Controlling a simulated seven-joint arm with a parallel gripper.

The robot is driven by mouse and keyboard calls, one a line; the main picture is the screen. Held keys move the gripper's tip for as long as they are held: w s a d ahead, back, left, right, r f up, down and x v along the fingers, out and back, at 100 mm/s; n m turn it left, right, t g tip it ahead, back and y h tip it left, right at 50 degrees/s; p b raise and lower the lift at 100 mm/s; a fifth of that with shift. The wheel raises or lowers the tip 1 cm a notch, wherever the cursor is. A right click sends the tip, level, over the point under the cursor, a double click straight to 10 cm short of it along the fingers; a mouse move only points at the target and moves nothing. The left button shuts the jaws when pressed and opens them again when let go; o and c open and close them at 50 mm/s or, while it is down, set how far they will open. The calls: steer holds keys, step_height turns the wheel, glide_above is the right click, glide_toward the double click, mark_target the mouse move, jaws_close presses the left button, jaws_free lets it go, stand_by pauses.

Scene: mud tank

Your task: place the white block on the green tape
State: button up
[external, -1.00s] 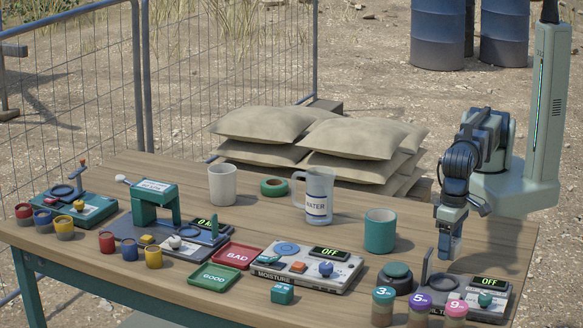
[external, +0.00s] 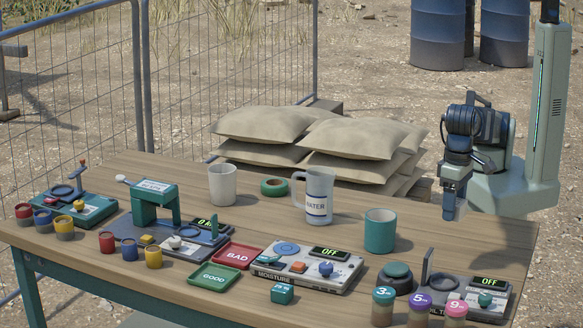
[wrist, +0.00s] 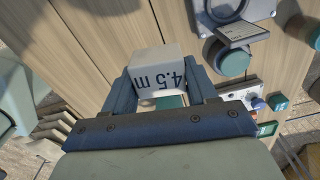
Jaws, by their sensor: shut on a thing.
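The white block (wrist: 158,68), marked "4.5 m", sits between the two fingers of my gripper (wrist: 160,92) in the wrist view. My gripper is shut on it. In the external view my gripper (external: 450,213) hangs above the right part of the table, and the block is hard to make out there. The green tape (external: 273,187) is a roll lying flat at the back of the table, between the white cup and the water mug. My gripper is well to the right of the tape, apart from it.
The white cup (external: 222,185) and water mug (external: 316,195) flank the tape. A teal cup (external: 380,230) stands between the tape and my gripper. A moisture device (external: 307,268), a green button (external: 397,278) and several small capped jars (external: 420,308) are nearer the front. Sandbags (external: 350,140) lie behind.

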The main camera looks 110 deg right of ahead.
steer(key=r, duration=0.4)
steer(key=shift+w+d+r, duration=0.15)
steer(key=shift+w+r, duration=0.1)
steer(key=shift+r, duration=0.1)
steer(key=w+d+m, duration=0.4)
steer(key=w+d, duration=0.3)
steer(key=d, duration=0.6)
steer(key=w+d+m, duration=0.4)
steer(key=w+d, duration=0.4)
steer(key=d, duration=0.6)
steer(key=w+d+m, duration=0.4)
steer(key=w+d, duration=0.3)
steer(key=d, duration=0.6)
steer(key=shift+w+d+f, duration=0.15)
steer(key=shift+d, duration=0.25)
steer(key=d+m, duration=0.4)
steer(key=d, duration=1.2)
glide_above(275, 182)
step_height(275, 182, down, 4)
steer(key=shift+d+f, duration=0.1)
steer(key=shift+f, duration=5.4)
